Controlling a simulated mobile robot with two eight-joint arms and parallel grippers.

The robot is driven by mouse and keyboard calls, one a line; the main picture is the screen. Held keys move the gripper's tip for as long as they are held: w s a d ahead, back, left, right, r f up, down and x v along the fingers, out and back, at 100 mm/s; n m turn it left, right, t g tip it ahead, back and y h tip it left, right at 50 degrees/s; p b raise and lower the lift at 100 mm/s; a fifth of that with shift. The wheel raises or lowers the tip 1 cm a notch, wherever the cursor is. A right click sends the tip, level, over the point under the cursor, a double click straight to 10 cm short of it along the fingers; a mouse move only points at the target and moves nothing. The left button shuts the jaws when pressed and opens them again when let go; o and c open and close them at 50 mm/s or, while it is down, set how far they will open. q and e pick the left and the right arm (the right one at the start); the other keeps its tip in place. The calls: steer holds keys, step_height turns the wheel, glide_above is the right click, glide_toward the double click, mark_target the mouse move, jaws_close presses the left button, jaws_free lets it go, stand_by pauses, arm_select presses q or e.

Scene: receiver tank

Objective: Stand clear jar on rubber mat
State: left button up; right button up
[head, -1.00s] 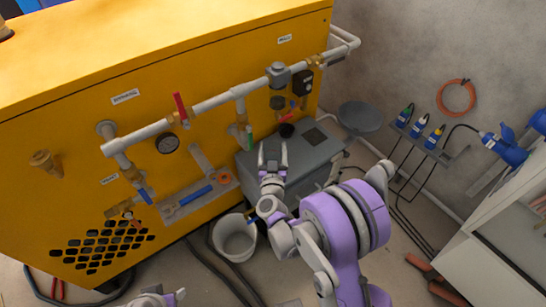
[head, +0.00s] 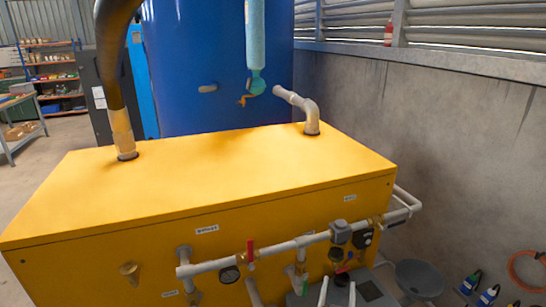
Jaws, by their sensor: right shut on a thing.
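Only the two pale fingertips of my right gripper (head: 337,291) show, at the bottom edge of the head view, in front of a grey box. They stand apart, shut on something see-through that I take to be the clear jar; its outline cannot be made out. I cannot make out a rubber mat in this view. My left gripper is out of view.
A blue tank (head: 215,75) stands behind. The grey box (head: 370,291) and a grey round dish (head: 418,279) are low right.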

arm_select(q)
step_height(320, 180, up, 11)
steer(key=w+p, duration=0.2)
steer(key=p, duration=0.6)
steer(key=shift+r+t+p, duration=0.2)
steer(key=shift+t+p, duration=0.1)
